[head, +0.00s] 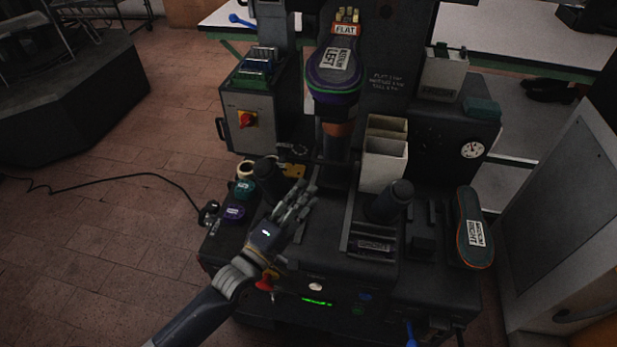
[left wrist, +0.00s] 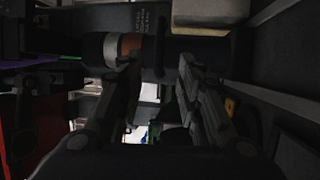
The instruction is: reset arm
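My left arm comes in from the lower left in the head view. Its gripper (head: 306,195) is over the front left of the dark heel press (head: 440,270), close to the left black post (head: 268,178). In the left wrist view the two fingers of the left gripper (left wrist: 160,72) stand apart with a gap and nothing held between them. A dark cylinder with an orange and a pale band (left wrist: 130,45) shows beyond the fingertips. My right gripper is in neither view.
A shoe form labelled LEFT (head: 335,75) is mounted on the press. A form labelled RIGHT (head: 474,235) lies at the press's right. A control box with a red knob (head: 246,119), pale bins (head: 383,160) and a right black post (head: 391,202) stand around. Brick floor (head: 110,230) is open at left.

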